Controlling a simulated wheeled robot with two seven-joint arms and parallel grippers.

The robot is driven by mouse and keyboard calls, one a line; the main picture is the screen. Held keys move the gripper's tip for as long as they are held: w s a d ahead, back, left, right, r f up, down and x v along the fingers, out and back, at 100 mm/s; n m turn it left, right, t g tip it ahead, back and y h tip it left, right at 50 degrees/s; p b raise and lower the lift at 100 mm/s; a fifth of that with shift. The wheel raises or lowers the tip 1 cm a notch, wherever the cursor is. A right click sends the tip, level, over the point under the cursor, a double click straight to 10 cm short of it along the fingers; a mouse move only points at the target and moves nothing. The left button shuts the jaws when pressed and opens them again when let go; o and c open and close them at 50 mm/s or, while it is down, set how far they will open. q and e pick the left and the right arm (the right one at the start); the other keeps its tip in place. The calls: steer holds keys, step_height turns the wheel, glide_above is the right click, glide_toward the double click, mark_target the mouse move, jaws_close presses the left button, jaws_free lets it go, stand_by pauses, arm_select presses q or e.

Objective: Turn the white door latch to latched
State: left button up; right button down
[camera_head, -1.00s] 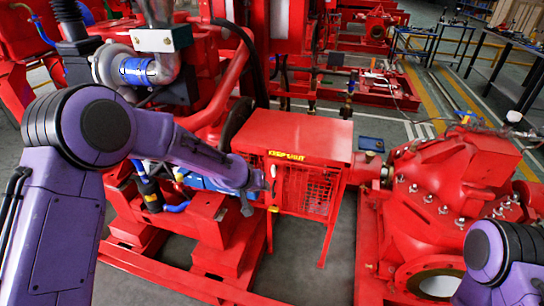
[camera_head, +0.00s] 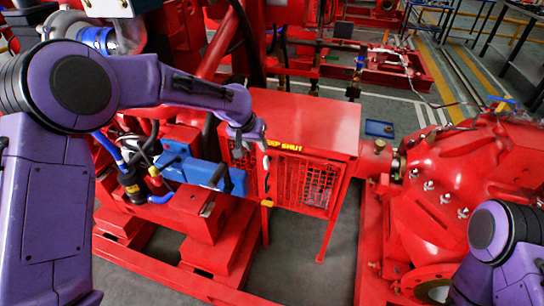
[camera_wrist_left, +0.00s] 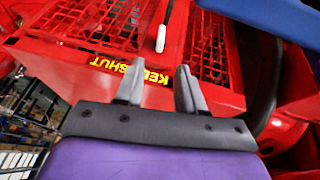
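The white door latch (camera_wrist_left: 161,38) shows in the left wrist view as a small upright white bar on the red mesh door. In the head view it is a small pale sliver (camera_head: 266,163) near the left of the red guard cabinet's front, (camera_head: 310,180) beside my gripper. My left gripper (camera_wrist_left: 158,86) is open, with two grey fingers apart and nothing between them. The latch lies ahead of the fingertips, between their lines, and looks apart from them. In the head view the left gripper (camera_head: 252,138) is at the cabinet's upper left corner. My right gripper is out of view.
A yellow "KEEP SHUT" label (camera_wrist_left: 127,71) is on the cabinet by the door. A blue block (camera_head: 205,174) with hoses sits left of the cabinet. A red pump casing (camera_head: 450,180) stands on the right. Open floor (camera_head: 300,255) shows below the cabinet.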

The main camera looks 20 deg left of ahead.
mark_target(265, 159)
arm_select(q)
steer(key=x, duration=0.9)
steer(key=shift+w+d+f, duration=0.1)
steer(key=shift+f, duration=0.45)
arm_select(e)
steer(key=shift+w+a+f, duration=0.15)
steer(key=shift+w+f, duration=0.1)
arm_select(q)
steer(key=shift+w, duration=0.1)
